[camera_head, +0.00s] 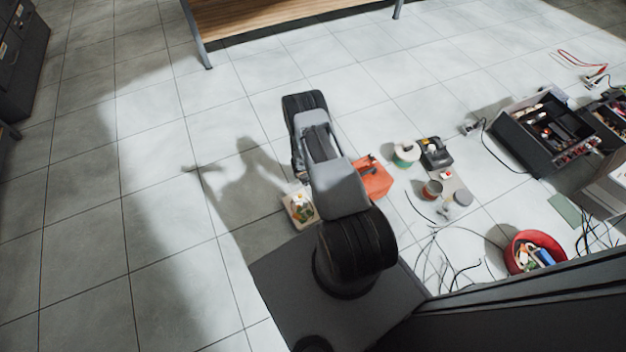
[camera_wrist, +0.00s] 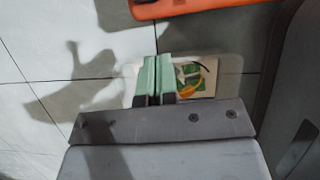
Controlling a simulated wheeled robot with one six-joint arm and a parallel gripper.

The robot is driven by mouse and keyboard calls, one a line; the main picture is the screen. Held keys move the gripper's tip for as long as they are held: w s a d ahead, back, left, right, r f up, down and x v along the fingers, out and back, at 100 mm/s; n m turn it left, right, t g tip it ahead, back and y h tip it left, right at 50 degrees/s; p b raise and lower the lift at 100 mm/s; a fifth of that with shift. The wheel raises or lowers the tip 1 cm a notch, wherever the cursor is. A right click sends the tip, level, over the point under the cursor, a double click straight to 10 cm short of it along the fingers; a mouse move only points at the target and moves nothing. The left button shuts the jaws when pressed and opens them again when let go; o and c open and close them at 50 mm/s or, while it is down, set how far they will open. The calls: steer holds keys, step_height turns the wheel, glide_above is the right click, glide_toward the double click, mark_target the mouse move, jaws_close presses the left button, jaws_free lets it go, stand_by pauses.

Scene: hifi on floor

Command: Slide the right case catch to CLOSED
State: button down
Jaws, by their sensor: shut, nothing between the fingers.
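An orange case (camera_head: 376,182) lies on the floor just right of my arm in the head view, partly hidden by the arm. A dark part shows on its top. In the wrist view, an edge of the orange case (camera_wrist: 205,6) crosses the top of the picture, mostly cut off. I cannot make out the right catch or its position in either view. My gripper (camera_wrist: 158,58) has pale green fingers pressed together, with nothing between them. In the wrist picture the fingertips lie below the orange edge, apart from it. The arm hides the gripper in the head view.
A pale tray (camera_head: 301,207) with colourful contents sits left of the case; it also shows behind my fingers (camera_wrist: 227,76). Right of the case are spools, a black device (camera_head: 435,153), loose cables, a red bowl (camera_head: 511,258) and a dark toolbox (camera_head: 545,160). The left floor is clear.

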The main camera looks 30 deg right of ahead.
steer(key=shift+d+f+b, duration=0.2)
steer(key=shift+d+b, duration=0.05)
steer(key=shift+d, duration=0.85)
steer(key=shift+d+f+b, duration=0.2)
steer(key=shift+d+b, duration=0.05)
steer(key=shift+d, duration=0.85)
